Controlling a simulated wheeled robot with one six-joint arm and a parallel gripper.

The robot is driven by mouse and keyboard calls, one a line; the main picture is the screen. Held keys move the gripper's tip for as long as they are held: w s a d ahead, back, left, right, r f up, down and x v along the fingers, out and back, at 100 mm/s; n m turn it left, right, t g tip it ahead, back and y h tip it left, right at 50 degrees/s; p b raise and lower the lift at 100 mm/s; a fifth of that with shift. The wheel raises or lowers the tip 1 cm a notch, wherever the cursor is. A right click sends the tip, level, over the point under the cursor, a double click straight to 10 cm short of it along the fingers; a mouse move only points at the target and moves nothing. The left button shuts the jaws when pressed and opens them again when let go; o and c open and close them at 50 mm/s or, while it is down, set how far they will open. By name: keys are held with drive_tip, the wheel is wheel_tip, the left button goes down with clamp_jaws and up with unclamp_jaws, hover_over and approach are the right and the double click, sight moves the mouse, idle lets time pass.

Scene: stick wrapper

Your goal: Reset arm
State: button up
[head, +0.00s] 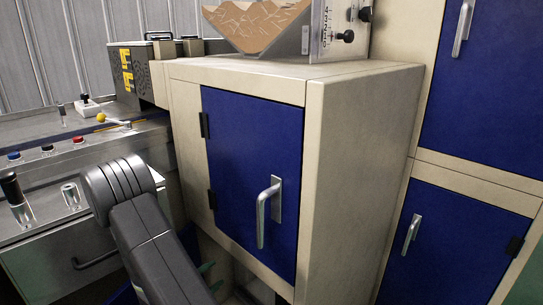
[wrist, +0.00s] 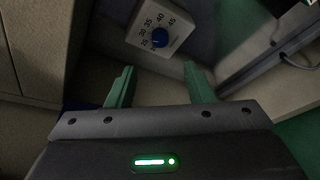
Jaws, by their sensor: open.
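My gripper (wrist: 158,88) shows in the wrist view. Its two green fingers stand wide apart with nothing between them. Past the fingertips is a white dial plate with numbers and a blue knob (wrist: 160,38); the fingers are apart from it. In the head view my dark grey arm rises from the bottom, in front of the control panel. The gripper itself is not clearly seen there; a small bit of green shows low beside the arm.
A cream cabinet (head: 365,150) with a blue door (head: 252,150) and a silver handle (head: 265,212) stands close on the right of my arm. A control panel (head: 75,145) with buttons and a yellow-knobbed lever (head: 112,121) is on the left. A hopper (head: 255,25) of wooden sticks sits on top.

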drive_tip(key=w+d+f+n+g+h+p, duration=0.1)
drive_tip(key=w+d+n, duration=0.3)
drive_tip(key=w, duration=0.5)
drive_tip(key=shift+d+f+g, duration=0.5)
drive_tip(key=shift+d+f, duration=0.05)
drive_tip(key=shift+f, duration=0.05)
drive_tip(key=shift+w+n, duration=0.1)
drive_tip(key=shift+n, duration=0.2)
drive_tip(key=shift+f, duration=0.1)
